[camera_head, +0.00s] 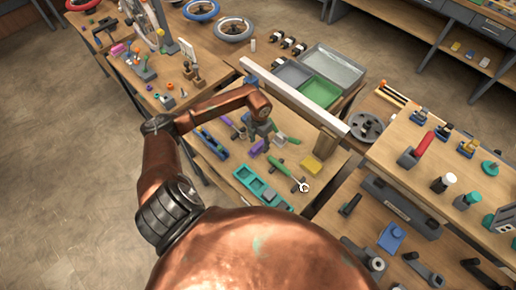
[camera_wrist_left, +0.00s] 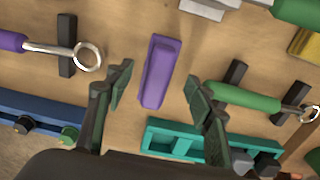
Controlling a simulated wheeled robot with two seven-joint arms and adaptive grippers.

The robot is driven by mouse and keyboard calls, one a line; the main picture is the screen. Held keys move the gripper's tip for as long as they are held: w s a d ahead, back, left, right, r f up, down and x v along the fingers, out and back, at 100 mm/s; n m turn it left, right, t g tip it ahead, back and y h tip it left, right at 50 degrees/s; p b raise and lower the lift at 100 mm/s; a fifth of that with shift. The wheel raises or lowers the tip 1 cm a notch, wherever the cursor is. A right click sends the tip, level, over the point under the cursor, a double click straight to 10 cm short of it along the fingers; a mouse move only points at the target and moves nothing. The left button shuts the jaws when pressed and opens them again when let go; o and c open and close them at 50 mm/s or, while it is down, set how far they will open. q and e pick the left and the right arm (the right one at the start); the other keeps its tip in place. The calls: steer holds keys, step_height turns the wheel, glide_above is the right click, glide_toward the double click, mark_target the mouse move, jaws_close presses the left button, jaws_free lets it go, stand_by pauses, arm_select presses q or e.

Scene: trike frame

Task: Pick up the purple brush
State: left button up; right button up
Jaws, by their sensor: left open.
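The purple brush, seen as a purple block (camera_wrist_left: 160,72), lies on the wooden table, between and beyond the fingertips of my left gripper (camera_wrist_left: 157,80) in the wrist view. I cannot make out bristles. In the head view the purple block (camera_head: 258,148) lies just below my left gripper (camera_head: 263,137), which reaches down over the table. The left gripper is open and empty, its two fingers apart on either side of the block. I cannot tell the exact height above it. My right gripper is not in view.
A purple-handled ring tool (camera_wrist_left: 60,48) lies left of the block, a green-handled one (camera_wrist_left: 243,97) right. A teal tray (camera_wrist_left: 175,139) and a blue holder (camera_wrist_left: 45,112) lie close by. A yellow block (camera_head: 311,165) and a long white bar (camera_head: 290,95) are farther off.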

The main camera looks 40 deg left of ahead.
mark_target(258, 145)
arm_select(q)
steer(key=f, duration=0.3)
steer(key=shift+s+a+f, duration=0.1)
steer(key=shift+s+f, duration=0.1)
steer(key=shift+f, duration=0.2)
steer(key=shift+c, duration=0.3)
steer(key=c, duration=1.2)
steer(key=shift+r, duration=0.1)
steer(key=shift+a+r, duration=0.1)
steer(key=shift+r, duration=0.4)
steer(key=s+d+r, duration=0.3)
steer(key=r, duration=0.1)
steer(key=s+d+r+b, duration=0.1)
steer(key=s+d+r, duration=0.2)
steer(key=s+r, duration=0.1)
steer(key=s+d+r, duration=0.3)
steer(key=r, duration=0.1)
steer(key=shift+s+d+b, duration=0.1)
steer(key=shift+s+b, duration=0.2)
steer(key=shift+s, duration=0.1)
